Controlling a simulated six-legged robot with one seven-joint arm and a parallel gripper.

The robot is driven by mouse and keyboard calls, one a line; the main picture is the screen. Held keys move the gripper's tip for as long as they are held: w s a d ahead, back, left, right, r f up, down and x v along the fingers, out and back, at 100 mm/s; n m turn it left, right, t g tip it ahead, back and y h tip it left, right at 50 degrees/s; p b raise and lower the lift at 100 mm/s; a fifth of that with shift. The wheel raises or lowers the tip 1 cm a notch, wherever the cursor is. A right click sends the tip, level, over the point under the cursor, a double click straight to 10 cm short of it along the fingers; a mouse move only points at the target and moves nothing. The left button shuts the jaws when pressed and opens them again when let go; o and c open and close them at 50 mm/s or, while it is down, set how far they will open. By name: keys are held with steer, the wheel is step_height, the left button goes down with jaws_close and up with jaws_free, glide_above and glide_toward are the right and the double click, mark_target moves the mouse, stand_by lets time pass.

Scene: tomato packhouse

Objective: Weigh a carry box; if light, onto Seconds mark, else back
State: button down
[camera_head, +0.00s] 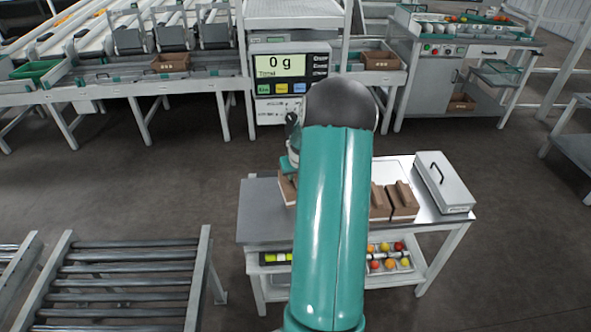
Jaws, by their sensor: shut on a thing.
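My arm crosses the middle of the view and hides much of the work table (262,215). My gripper (290,170) shows only in part at the arm's left edge, low over the table. It is shut on a brown carry box (286,190), of which only the left part shows; I cannot tell whether the box touches the table top. Other brown boxes (403,201) stand on the table to the right of my arm. The scale display (280,66) behind the table reads 0 g. No Seconds mark can be made out.
A grey case with a black handle (444,183) lies at the table's right end. The lower shelf holds a tray of coloured fruit (390,262). A roller conveyor (125,283) stands at front left. Sorting lines run along the back, with open dark floor between.

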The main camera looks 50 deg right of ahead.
steer(key=shift+f, duration=2.45)
steer(key=shift+f, duration=0.25)
steer(key=c, duration=1.3)
jaws_free()
steer(key=shift+f, duration=0.1)
steer(key=shift+c, duration=0.2)
steer(key=shift+c, duration=1.1)
steer(key=shift+r, duration=3.55)
steer(key=shift+a, duration=0.1)
